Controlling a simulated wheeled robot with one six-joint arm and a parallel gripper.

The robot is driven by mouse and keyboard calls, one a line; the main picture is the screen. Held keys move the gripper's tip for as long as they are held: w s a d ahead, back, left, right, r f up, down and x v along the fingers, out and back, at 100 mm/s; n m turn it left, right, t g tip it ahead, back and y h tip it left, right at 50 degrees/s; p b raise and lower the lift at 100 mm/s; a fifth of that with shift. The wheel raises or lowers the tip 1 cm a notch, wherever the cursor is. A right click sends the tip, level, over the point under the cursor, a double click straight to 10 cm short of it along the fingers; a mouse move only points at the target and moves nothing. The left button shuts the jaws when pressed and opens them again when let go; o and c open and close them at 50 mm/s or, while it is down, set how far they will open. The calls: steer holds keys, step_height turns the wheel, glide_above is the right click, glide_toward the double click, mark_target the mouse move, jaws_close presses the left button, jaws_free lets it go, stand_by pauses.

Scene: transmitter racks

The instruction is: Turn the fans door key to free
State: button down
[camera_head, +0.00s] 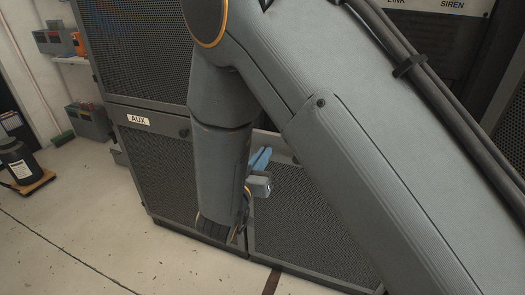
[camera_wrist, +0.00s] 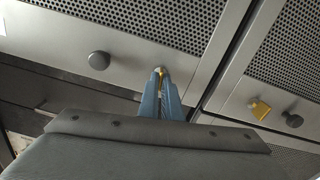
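In the wrist view, my gripper (camera_wrist: 161,78) has its two blue fingers close together, with a small yellow key (camera_wrist: 160,71) between their tips. The key sits at a grey door frame, and the fingers hide most of it. No label naming this door as fans shows, and the key's turn angle cannot be told. In the head view, my gripper (camera_head: 261,158) shows as blue fingers beside my arm, near the top of a low mesh door (camera_head: 300,205). The key is not visible there.
In the wrist view, a dark round knob (camera_wrist: 98,60) is left of the fingers. A second yellow key (camera_wrist: 259,109) and another dark knob (camera_wrist: 292,120) are at right. An AUX label (camera_head: 138,119) marks the left rack. Open floor (camera_head: 80,230) lies at left.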

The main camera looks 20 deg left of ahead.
steer(key=shift+a+f+n+p, duration=0.1)
steer(key=shift+a+n+p, duration=0.05)
steer(key=shift+n+p, duration=7.15)
steer(key=shift+n+b, duration=0.55)
steer(key=shift+n, duration=0.35)
steer(key=c, duration=2)
jaws_free()
